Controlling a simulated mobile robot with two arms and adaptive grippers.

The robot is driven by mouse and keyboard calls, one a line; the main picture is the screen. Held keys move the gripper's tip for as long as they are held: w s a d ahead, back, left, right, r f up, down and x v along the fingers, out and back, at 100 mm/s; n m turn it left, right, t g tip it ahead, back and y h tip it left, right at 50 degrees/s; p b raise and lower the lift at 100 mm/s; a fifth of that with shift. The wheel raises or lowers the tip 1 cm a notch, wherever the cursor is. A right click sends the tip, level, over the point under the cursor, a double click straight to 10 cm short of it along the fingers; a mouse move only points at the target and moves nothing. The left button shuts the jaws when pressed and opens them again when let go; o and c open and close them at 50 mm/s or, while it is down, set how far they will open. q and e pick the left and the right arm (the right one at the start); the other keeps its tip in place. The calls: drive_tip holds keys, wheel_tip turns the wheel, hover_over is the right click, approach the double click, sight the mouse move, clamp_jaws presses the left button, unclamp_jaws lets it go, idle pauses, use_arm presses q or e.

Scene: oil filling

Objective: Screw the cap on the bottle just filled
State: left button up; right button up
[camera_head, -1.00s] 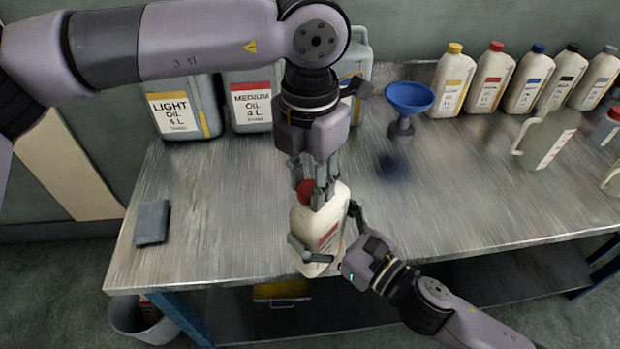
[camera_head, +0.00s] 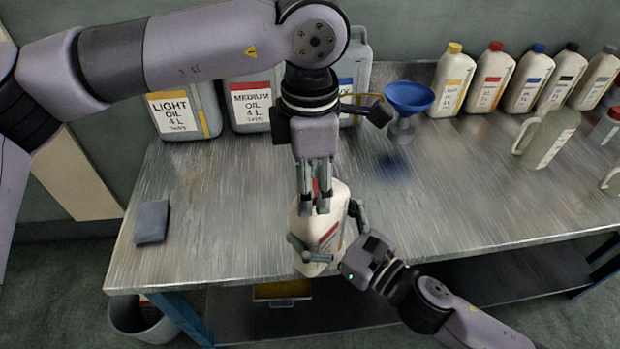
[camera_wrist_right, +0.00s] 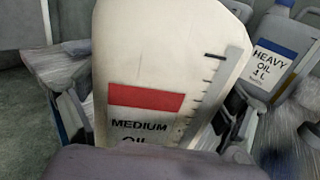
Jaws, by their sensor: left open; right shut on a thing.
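A white bottle with a red label band (camera_head: 330,232) stands near the front edge of the metal table. In the right wrist view the bottle (camera_wrist_right: 150,70) reads "MEDIUM OIL". My right gripper (camera_head: 325,245) is shut around the bottle's body from the front right. A red cap (camera_head: 317,187) shows at the bottle's top, mostly hidden behind fingers; I cannot tell how it is seated. My left gripper (camera_head: 315,208) points down over the bottle's top, its fingers open and around or in front of the cap.
Large cans of light oil (camera_head: 180,110) and medium oil (camera_head: 250,102) stand at the back. A blue funnel (camera_head: 409,97) and several capped bottles (camera_head: 490,80) stand to the right. A grey cloth or block (camera_head: 152,222) lies left. The table's left middle is clear.

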use_arm(q)
drive_tip(key=shift+r, duration=2.3)
drive_tip(key=shift+c, duration=0.3)
wheel_tip(320, 180, up, 2)
drive_tip(key=n, duration=0.2)
drive_tip(key=shift+r+n, duration=0.15)
drive_tip(key=shift+n, duration=0.15)
drive_tip(key=shift+r+n, duration=0.6)
drive_tip(key=shift+n, duration=0.2)
drive_tip(key=shift+f, duration=4.05)
